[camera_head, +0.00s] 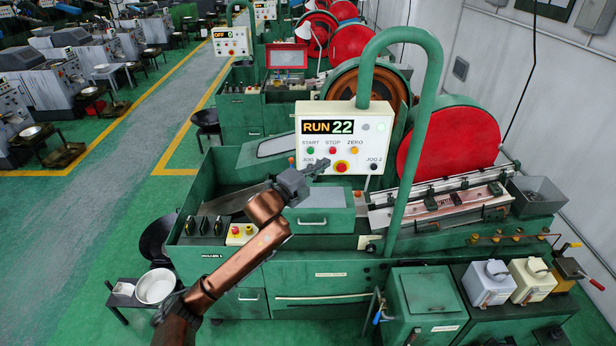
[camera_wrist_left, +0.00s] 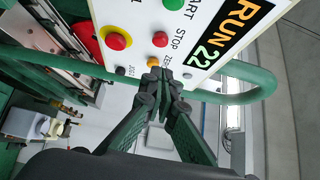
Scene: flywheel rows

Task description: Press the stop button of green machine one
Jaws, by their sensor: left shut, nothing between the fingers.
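The green machine (camera_head: 330,225) carries a white control panel (camera_head: 372,165) reading "RUN 22". The red stop button (camera_head: 333,151) sits between the green start button (camera_head: 311,151) and the orange zero button (camera_head: 354,151). A larger red mushroom button (camera_head: 341,167) on yellow is below. My left gripper (camera_head: 322,165) is shut and empty, in front of the panel's lower left part. In the left wrist view its fingertips (camera_wrist_left: 164,76) appear just below the zero button (camera_wrist_left: 160,67), with the stop button (camera_wrist_left: 155,36) above. I cannot tell whether they touch the panel. The right gripper is out of view.
A thick green pipe (camera_head: 432,80) arches over and beside the panel. A red round cover (camera_head: 450,145) stands behind it. A small box with buttons (camera_head: 240,234) lies on the machine's lower left ledge. A white bowl (camera_head: 155,286) stands at the front left.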

